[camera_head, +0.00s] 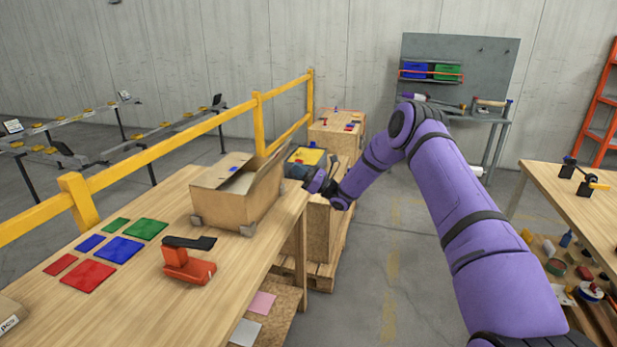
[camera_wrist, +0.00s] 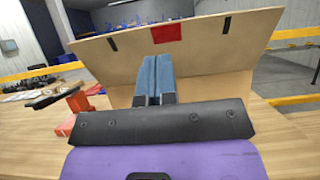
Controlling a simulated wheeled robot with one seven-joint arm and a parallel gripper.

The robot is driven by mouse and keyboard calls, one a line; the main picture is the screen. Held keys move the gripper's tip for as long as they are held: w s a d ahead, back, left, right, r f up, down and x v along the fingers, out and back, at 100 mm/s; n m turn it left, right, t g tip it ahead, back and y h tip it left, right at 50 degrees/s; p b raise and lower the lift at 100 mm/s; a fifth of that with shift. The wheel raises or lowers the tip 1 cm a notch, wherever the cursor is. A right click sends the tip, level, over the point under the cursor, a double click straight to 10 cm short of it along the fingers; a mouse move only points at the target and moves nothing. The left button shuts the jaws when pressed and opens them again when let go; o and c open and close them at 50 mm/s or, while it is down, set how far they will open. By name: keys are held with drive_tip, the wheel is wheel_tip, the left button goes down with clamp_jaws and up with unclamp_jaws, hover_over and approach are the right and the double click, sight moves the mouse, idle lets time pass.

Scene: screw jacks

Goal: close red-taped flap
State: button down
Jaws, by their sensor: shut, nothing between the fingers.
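An open cardboard box (camera_head: 230,200) stands on the wooden workbench. Its near-right flap (camera_head: 268,170) stands up and leans outward, toward my gripper. In the wrist view this flap (camera_wrist: 110,65) spans the picture, with red tape (camera_wrist: 167,33) at the middle of its upper edge and two dark marks beside it. My gripper (camera_head: 296,171) is at the outer right side of the box. In the wrist view my gripper (camera_wrist: 152,62) has its fingers together, empty, pointing at the flap below the tape. I cannot tell whether they touch it.
An orange tool with a black handle (camera_head: 188,262) lies in front of the box. Several coloured mats (camera_head: 118,249) lie left of it. A yellow railing (camera_head: 150,156) runs behind the bench. Another crate table (camera_head: 338,138) stands beyond. Open floor lies right of the bench.

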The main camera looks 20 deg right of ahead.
sight(276, 154)
drive_tip(key=shift+x, duration=3.2)
drive_tip(key=shift+r, duration=0.25)
